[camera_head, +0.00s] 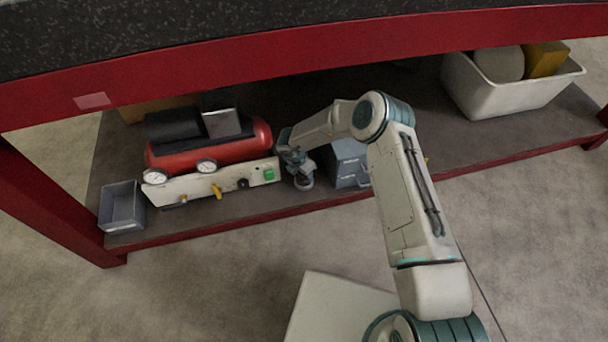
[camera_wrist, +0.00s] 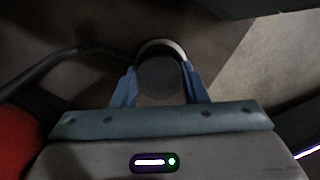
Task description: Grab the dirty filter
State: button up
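The filter shows in the wrist view as a round dark piece (camera_wrist: 160,78) with a pale rim, between the two blue fingers. My gripper (camera_wrist: 160,82) has a finger against each side of it and looks shut on it. In the head view my gripper (camera_head: 297,165) is at the right end of the red compressor (camera_head: 215,148), with a small grey round piece (camera_head: 304,183), likely the filter, just under it. Whether it rests on the shelf or is clear of it is hard to tell.
The compressor's pale panel (camera_head: 215,187) is just left of my gripper. A blue-grey box (camera_head: 347,160) stands close on the right. A small grey bin (camera_head: 122,207) is at far left, a white tub (camera_head: 510,98) at right. The red bench beam (camera_head: 250,64) hangs overhead.

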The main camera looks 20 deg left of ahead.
jog(key=shift+c, duration=0.7)
